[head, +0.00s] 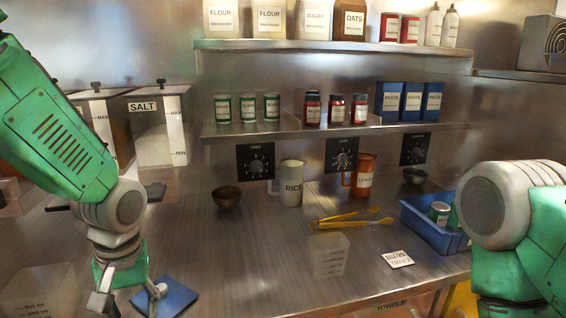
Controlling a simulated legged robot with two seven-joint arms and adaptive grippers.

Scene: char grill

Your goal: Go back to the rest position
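My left gripper (128,298) hangs low at the front left of the steel counter, pointing down. Its two fingers are spread apart, with no object visible between them. A flat blue item (175,296) lies by its right finger; whether they touch I cannot tell. My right arm (510,215) fills the right edge, and its gripper is outside the view.
A blue bin (425,228) stands near my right arm. Shelves (330,48) line the back.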

